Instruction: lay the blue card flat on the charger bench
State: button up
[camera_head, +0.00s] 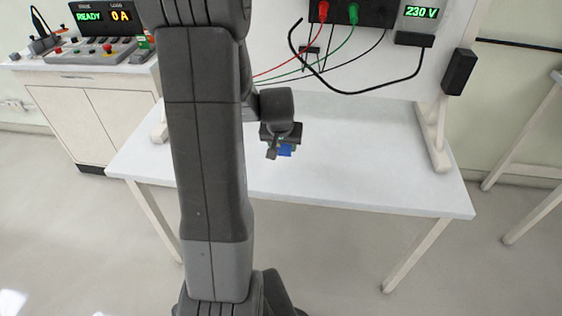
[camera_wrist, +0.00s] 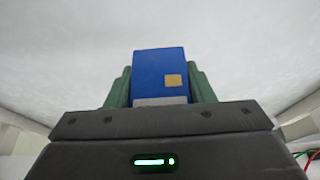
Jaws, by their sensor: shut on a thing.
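The blue card (camera_wrist: 158,76) fills the middle of the wrist view, its broad face with a small gold chip turned to the camera. My gripper (camera_wrist: 160,88) has its two green fingers on either side of the card and is shut on it. In the head view the card (camera_head: 285,150) shows as a small blue patch below my gripper (camera_head: 278,148). Both are over the white top of the charger bench (camera_head: 350,165). I cannot tell how far the card is above the surface.
A panel with a 230 V display (camera_head: 421,12) and red, green and black cables stands at the back of the bench. A control console (camera_head: 95,48) sits on a cabinet at the left. The bench top right of my gripper is clear.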

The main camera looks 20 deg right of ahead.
aim_at(282, 153)
jog(key=shift+f, duration=2.6)
jog(key=shift+f+b, duration=0.1)
jog(key=shift+b, duration=0.25)
jog(key=shift+f, duration=0.15)
jog(key=o, duration=1)
jog(key=shift+r, duration=0.25)
jog(key=shift+r, duration=0.2)
jog(key=p+v, duration=0.1)
jog(key=v, duration=1)
jog(key=shift+s+a+r, duration=0.1)
jog(key=shift+s+r, duration=0.1)
jog(key=shift+r, duration=0.05)
